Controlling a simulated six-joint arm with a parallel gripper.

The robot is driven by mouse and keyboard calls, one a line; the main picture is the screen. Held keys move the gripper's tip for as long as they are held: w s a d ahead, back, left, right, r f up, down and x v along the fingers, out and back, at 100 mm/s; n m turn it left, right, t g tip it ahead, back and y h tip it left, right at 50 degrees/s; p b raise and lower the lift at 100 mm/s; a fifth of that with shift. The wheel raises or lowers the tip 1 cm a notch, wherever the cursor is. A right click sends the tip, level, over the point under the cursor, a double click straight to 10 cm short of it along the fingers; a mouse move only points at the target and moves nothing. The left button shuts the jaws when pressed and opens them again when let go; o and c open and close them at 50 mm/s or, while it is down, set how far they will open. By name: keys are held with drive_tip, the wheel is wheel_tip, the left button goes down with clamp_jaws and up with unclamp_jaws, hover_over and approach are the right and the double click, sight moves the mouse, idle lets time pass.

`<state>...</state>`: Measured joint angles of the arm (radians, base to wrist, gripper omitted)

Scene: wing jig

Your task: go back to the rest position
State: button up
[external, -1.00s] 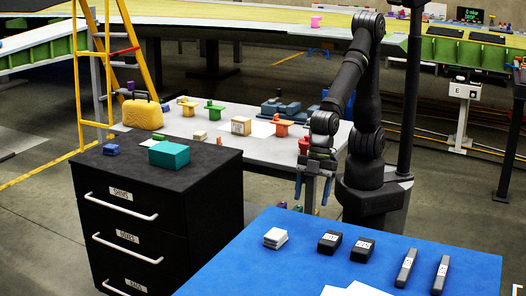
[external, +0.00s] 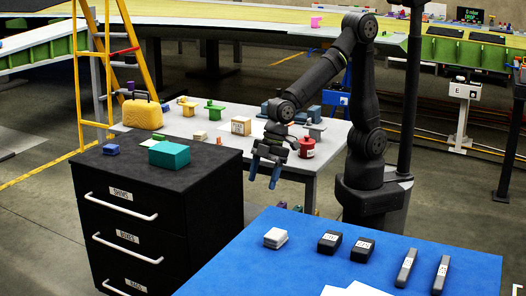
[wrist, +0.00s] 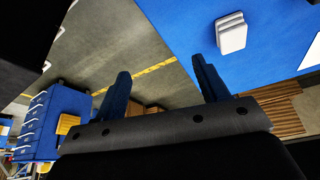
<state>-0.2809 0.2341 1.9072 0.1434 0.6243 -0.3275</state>
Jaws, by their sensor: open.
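My gripper (external: 263,174) hangs in the external view between the black drawer cabinet and my base, in front of the grey table. Its two blue fingers are apart, with nothing between them. In the wrist view my gripper (wrist: 162,85) also shows open and empty, with grey floor and a yellow line beyond the fingers.
The black cabinet (external: 150,245) carries a teal box (external: 169,154). The blue table (external: 235,270) holds a white stack (external: 275,238), two black boxes (external: 345,246) and two dark bars. The grey table (external: 325,150) behind holds several coloured parts and a red can (external: 307,147).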

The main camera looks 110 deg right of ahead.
drive_tip(key=w+d+m+h, duration=0.1)
drive_tip(key=w+d, duration=0.3)
drive_tip(key=d, duration=0.6)
drive_tip(key=shift+w+d+f+m, duration=0.25)
drive_tip(key=shift+w+d+m, duration=0.05)
drive_tip(key=shift+m, duration=0.3)
